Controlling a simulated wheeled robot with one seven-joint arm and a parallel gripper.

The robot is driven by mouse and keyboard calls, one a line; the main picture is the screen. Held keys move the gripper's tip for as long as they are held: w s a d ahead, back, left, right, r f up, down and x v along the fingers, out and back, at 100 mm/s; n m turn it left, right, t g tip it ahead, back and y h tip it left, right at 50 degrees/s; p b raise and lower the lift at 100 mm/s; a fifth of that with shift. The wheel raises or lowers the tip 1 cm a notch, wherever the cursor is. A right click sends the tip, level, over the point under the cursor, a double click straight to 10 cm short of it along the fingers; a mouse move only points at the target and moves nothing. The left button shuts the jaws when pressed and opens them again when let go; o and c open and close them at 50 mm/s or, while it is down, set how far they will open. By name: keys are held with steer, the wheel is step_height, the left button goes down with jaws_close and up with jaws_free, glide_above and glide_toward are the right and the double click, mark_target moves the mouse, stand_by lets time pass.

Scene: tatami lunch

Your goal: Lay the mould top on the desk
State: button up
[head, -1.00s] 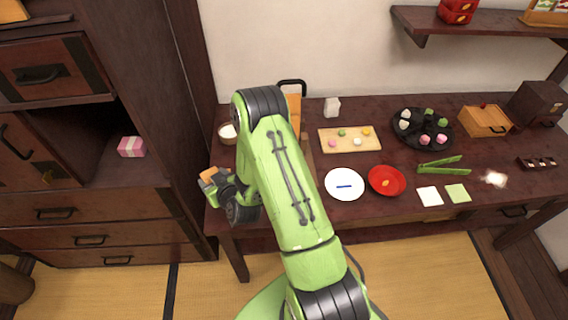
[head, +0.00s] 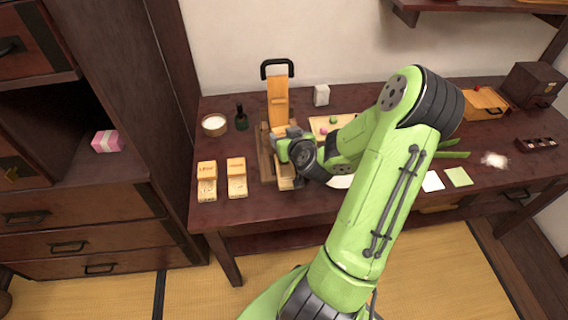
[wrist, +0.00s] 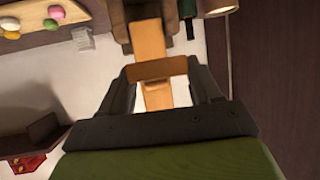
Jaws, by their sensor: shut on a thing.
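My gripper (wrist: 157,75) is shut on a flat orange-tan wooden piece (wrist: 155,69), which looks like the mould top. It spans between the two dark fingers in the wrist view. In the head view my gripper (head: 284,150) is over the wooden press (head: 266,160) on the desk (head: 225,217), and my wrist hides most of the held piece. I cannot tell whether the piece touches the press. The press's upright wooden lever (head: 278,100) with a black handle stands behind the gripper. A pale wooden part (head: 286,184) shows just below the gripper.
Two labelled wooden mould pieces (head: 207,180) (head: 237,178) lie on the desk at the left. A bowl of white stuff (head: 214,124) and a dark bottle (head: 241,118) stand behind them. The desk's front left is clear.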

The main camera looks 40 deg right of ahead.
step_height(320, 180, down, 10)
steer(key=b, duration=0.5)
steer(key=shift+r, duration=0.15)
steer(key=o, duration=1.3)
